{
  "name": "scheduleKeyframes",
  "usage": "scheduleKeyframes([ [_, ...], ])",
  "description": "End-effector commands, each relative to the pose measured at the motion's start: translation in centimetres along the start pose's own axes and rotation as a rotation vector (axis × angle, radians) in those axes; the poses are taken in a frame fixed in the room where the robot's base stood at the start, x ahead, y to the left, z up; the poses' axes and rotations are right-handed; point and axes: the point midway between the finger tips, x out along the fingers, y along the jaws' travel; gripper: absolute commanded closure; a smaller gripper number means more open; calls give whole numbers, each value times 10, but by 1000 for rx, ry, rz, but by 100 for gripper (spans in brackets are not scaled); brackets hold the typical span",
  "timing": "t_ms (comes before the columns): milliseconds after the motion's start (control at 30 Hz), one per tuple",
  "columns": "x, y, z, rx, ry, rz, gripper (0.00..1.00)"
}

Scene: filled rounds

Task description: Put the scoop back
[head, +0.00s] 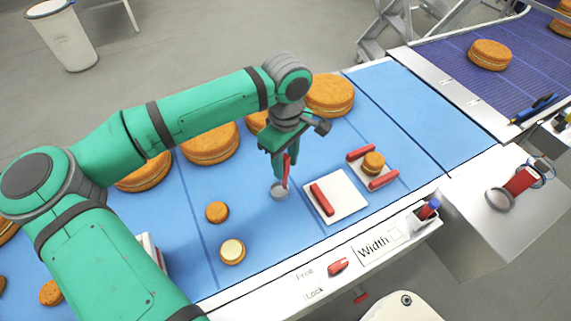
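My gripper (283,168) points down over the blue belt, left of the white board. A red handle stands upright at its fingertips, with a grey round metal end (279,191) at the belt; this looks like the scoop. The gripper appears shut on the handle, though the teal fingers hide part of it. I cannot tell whether the metal end touches the belt.
A white board (347,204) bears a red bar. Beyond it, a small filled round (373,162) sits between two red bars. More rounds (232,251) lie on the blue belt (300,240). A metal box (475,225) at right bears a grey disc (500,199) and a red object (520,181).

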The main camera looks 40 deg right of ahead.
Motion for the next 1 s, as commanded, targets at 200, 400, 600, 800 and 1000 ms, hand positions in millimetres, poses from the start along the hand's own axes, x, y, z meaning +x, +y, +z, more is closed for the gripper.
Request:
scheduleKeyframes([
  [200, -42, 0, 0, 0, 4, 1, 66],
  [400, -80, 0, -1, -1, 3, 0, 66],
  [600, -104, 0, 0, 0, 1, -1, 66],
  [800, -111, 0, 0, 0, 0, 0, 66],
  [1000, -111, 0, 0, 0, 0, 0, 66],
])
